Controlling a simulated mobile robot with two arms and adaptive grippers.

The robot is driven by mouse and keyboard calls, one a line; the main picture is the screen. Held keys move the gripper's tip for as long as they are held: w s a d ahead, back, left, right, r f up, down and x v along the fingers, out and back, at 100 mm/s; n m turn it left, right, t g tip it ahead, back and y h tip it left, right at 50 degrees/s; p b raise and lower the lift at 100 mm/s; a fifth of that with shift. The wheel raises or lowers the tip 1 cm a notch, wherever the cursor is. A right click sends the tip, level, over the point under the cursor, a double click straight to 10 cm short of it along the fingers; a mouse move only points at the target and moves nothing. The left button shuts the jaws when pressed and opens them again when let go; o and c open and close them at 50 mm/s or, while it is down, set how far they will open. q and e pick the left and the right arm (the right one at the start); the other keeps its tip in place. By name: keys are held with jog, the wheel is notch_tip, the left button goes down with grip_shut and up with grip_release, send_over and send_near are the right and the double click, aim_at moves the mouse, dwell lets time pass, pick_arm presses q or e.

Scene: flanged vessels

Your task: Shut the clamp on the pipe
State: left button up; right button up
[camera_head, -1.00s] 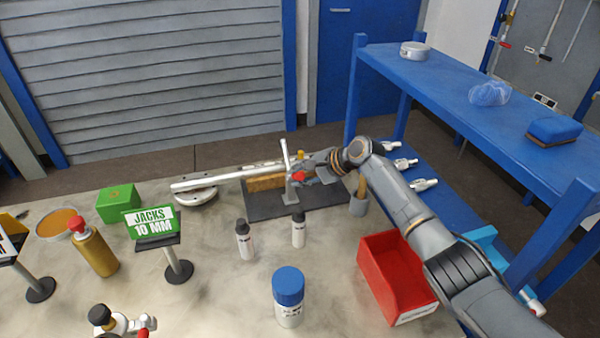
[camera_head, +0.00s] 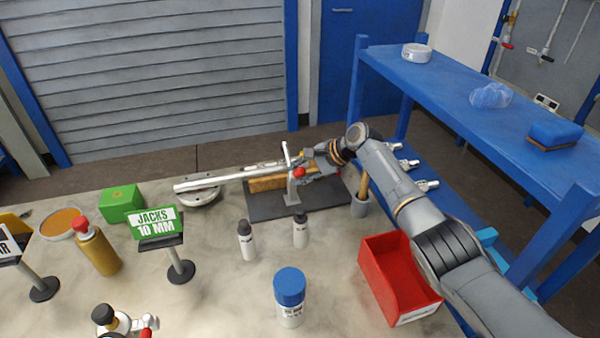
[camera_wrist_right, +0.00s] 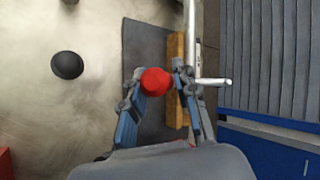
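The toggle clamp (camera_head: 291,190) stands on a dark base plate (camera_head: 262,211) on the table. A thin silver lever of it points up, and its red knob (camera_head: 299,172) faces my right gripper. The silver pipe (camera_head: 225,177) lies level beside a wooden block (camera_head: 266,184) and reaches left over a round grey flange (camera_head: 200,197). My right gripper (camera_head: 308,165) is at the red knob. In the right wrist view the knob (camera_wrist_right: 155,82) sits between the open fingers (camera_wrist_right: 163,84), close to the left one, with a small gap at the right one. My left gripper is out of view.
Two small white bottles (camera_head: 247,240) and a blue-capped jar (camera_head: 289,297) stand in front of the plate. A red bin (camera_head: 398,278) lies under my right arm. A sign (camera_head: 154,224) and green box (camera_head: 121,204) are left.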

jog(key=shift+o, duration=0.8)
jog(key=shift+r, duration=0.1)
jog(key=v, duration=1.1)
jog(key=shift+s+d+r, duration=0.15)
jog(key=shift+d+r, duration=0.05)
jog(key=shift+d, duration=0.1)
